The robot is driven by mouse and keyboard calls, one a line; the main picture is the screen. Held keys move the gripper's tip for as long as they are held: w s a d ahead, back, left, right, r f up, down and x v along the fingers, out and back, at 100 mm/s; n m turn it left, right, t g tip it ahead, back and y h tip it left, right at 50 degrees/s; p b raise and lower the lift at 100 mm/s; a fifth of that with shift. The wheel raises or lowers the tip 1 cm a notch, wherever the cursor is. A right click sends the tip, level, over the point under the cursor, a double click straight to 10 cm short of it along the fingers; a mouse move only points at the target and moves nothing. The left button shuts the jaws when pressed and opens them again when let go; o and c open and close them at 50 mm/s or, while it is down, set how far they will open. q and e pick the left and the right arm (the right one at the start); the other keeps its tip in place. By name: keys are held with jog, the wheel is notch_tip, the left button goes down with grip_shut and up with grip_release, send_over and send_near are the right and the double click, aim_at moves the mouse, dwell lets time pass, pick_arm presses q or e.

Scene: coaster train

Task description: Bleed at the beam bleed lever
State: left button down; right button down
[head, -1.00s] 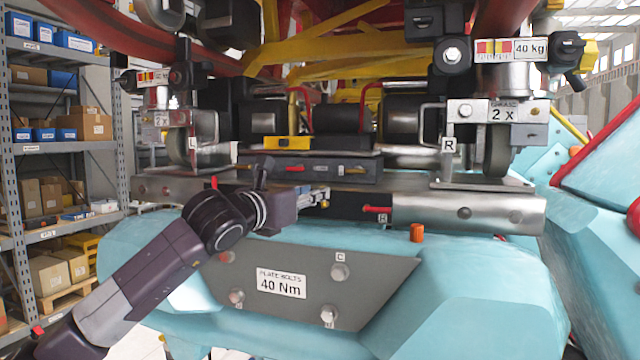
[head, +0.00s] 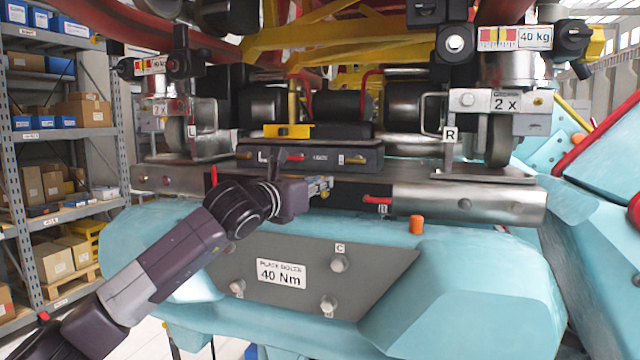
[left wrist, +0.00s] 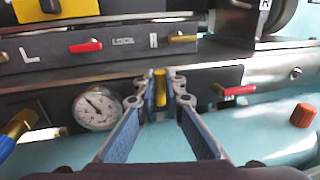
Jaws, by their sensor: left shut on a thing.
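My left gripper (head: 324,187) reaches from the left to the dark panel on the front of the metal beam (head: 480,200). In the left wrist view, the fingertips of my left gripper (left wrist: 160,98) are closed around a small upright yellow lever (left wrist: 160,88). I see no label beside it, so I cannot tell if it is the bleed lever. A red lever (head: 377,200), also in the left wrist view (left wrist: 240,90), lies to the right with a small letter plate below it. A round pressure gauge (left wrist: 97,107) is left of the fingers; its needle is too small to read. My right gripper is not in view.
Above the beam is a dark box (head: 310,157) with a red lever (left wrist: 85,47) and a lettered face. An orange cap (head: 416,225) sits on the turquoise body (head: 470,270) below. A brass-coloured fitting (left wrist: 18,124) is at the left. Shelving (head: 60,150) stands far left.

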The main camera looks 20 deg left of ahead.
aim_at(341, 198)
pick_arm(q)
jog(key=shift+d+f+m+b, duration=0.15)
jog(key=shift+d+m+b, duration=0.1)
jog(key=shift+m+b, duration=0.6)
jog(key=shift+d+m+g+b, duration=0.3)
jog(key=shift+m+b, duration=0.35)
jog(key=shift+b, duration=0.2)
jog(key=m, duration=0.1)
jog(key=d+m+b, duration=0.1)
jog(key=m, duration=0.1)
jog(key=shift+f+g+y, duration=0.1)
jog(key=shift+g+y, duration=0.2)
jog(key=m, duration=0.2)
jog(key=f+m+y+b, duration=0.1)
jog(key=d+m+b, duration=0.1)
jog(key=m, duration=0.1)
jog(key=shift+s+d+f+m+g, duration=0.1)
jog(key=shift+f+m+g, duration=0.05)
jog(key=shift+m+g, duration=0.15)
jog(key=m+y, duration=0.1)
jog(key=m, duration=0.1)
jog(key=f+m+b, duration=0.1)
jog(key=m, duration=0.1)
jog(key=shift+d+f+y, duration=0.2)
jog(key=shift+y, duration=0.2)
jog(key=shift+f, duration=0.1)
jog(key=c, duration=2)
grip_release()
jog(key=shift+c, duration=0.2)
